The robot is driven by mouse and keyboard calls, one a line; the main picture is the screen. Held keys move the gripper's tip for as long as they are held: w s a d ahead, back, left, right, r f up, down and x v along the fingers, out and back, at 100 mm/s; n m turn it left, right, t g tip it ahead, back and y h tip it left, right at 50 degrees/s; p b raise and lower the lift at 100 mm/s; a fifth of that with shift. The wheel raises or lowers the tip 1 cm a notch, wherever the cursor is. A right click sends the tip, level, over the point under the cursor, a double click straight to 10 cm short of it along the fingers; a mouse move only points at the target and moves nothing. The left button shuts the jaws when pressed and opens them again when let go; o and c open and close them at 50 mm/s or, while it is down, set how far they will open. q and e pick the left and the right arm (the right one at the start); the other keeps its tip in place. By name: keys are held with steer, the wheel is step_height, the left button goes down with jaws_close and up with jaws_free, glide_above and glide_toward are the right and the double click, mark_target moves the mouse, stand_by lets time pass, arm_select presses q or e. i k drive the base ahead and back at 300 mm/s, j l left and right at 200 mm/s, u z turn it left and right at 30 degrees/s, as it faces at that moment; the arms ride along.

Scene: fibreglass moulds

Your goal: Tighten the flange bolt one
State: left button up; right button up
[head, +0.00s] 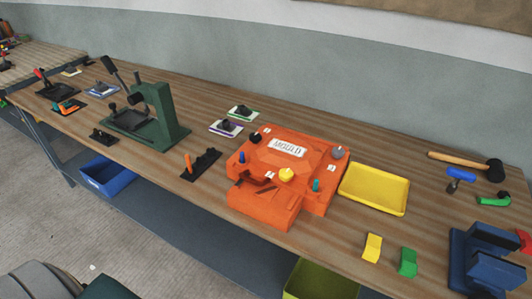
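The orange mould (300,160) with a white "MOULD" plate sits on the wooden bench, right of the middle. Several knobs or bolts stand on it: a blue one (242,157) at the left, a black one (256,137) at the back left, a grey one (338,152) at the back right, a yellow one (286,174) near the front and a teal one (316,185) at the front right. Small white labels lie beside some of them; I cannot read their numbers, so I cannot tell which is bolt one.
Right of the mould are a yellow tray (375,188), a mallet (470,163), a blue-handled tool (460,175), yellow and green blocks and a blue vise (487,258). A green press (155,118) and black clamps stand left. Bins sit below the bench (390,150).

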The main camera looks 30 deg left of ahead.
mark_target(254, 137)
steer(key=j, duration=0.6)
steer(key=i+j, duration=0.15)
steer(key=j, duration=0.5)
